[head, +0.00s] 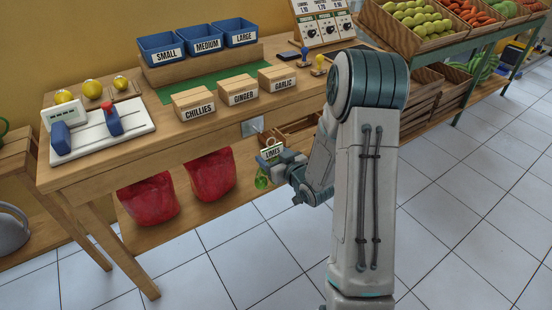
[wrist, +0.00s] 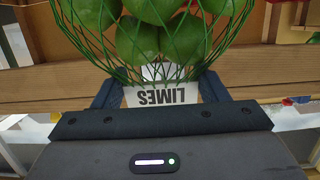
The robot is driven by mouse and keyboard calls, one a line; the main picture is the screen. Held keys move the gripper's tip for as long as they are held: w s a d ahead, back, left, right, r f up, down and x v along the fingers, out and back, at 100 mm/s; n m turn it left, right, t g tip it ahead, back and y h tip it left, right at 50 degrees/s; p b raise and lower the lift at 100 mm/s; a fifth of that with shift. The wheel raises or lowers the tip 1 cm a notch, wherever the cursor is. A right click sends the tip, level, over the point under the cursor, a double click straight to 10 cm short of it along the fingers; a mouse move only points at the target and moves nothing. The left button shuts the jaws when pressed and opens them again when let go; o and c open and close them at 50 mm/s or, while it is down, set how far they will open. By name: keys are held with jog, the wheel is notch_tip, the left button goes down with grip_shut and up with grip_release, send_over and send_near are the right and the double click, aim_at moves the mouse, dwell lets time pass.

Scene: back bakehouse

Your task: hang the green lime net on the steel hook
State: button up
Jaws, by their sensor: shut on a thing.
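The green lime net (head: 262,182) hangs below my gripper (head: 272,157) in the head view, just in front of the bench's front edge. In the wrist view the net (wrist: 150,40) is full of limes and fills the top middle. My gripper (wrist: 160,92) is shut on the net at its white LIMES label (wrist: 163,96); the label also shows in the head view (head: 271,151). A pale steel plate (head: 252,127) is on the bench's front edge, above and slightly left of the net. The hook's prong cannot be made out.
Produce crates (head: 410,25) stand at right. The tiled floor (head: 230,260) in front is clear.

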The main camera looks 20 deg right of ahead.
jog(key=x, duration=0.8)
dwell(0.7)
jog(key=shift+w+a+r+b, duration=0.1)
jog(key=shift+w+b, duration=0.1)
jog(key=shift+b, duration=0.15)
dwell(0.4)
jog(key=o, duration=1.6)
jog(key=shift+s, duration=0.1)
